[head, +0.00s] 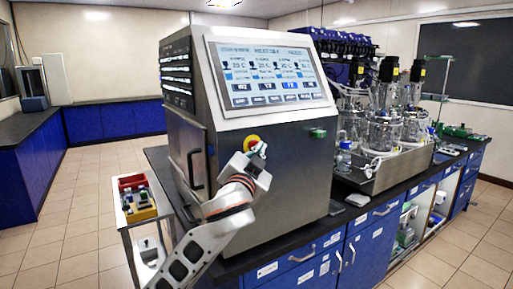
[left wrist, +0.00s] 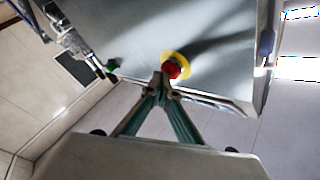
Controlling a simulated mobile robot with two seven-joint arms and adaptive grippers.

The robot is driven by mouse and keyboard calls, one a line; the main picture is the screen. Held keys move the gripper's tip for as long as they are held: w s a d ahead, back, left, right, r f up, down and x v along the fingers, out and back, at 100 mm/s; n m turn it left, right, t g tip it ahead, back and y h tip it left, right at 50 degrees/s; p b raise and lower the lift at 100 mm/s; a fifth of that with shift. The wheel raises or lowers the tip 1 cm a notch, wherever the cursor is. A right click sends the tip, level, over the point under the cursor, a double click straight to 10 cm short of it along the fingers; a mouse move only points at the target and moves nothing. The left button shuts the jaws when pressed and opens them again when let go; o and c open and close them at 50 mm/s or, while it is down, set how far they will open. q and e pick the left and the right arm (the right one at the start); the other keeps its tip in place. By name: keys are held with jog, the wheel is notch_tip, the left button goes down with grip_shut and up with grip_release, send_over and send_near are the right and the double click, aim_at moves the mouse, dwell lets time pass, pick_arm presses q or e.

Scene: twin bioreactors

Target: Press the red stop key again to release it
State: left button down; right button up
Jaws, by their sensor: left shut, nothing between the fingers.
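The red stop key (left wrist: 173,70) sits in a yellow ring (left wrist: 181,57) on the grey front panel of the control cabinet (head: 285,185). In the head view its yellow ring (head: 251,141) shows just above my left gripper (head: 262,149), which partly covers the key. In the left wrist view my left gripper (left wrist: 161,82) is shut and empty, with its fingertips at the lower left edge of the red key. I cannot tell whether they touch it. My right gripper is in neither view.
A lit touchscreen (head: 268,75) is above the key, and a green switch (head: 317,133) is to its right. Glass bioreactor vessels (head: 383,130) stand on the bench at right. A small cart (head: 128,222) with coloured bins stands at left. Open tiled floor lies beyond it.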

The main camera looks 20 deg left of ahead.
pick_arm(q)
jog(key=shift+s+d+p, duration=0.4)
jog(key=shift+s+d, duration=0.05)
jog(key=shift+d, duration=0.15)
jog(key=s+d, duration=0.2)
jog(key=s+d+p, duration=0.1)
jog(key=d, duration=0.1)
jog(key=shift+s+d, duration=0.35)
dwell(0.4)
jog(key=shift+f, duration=0.15)
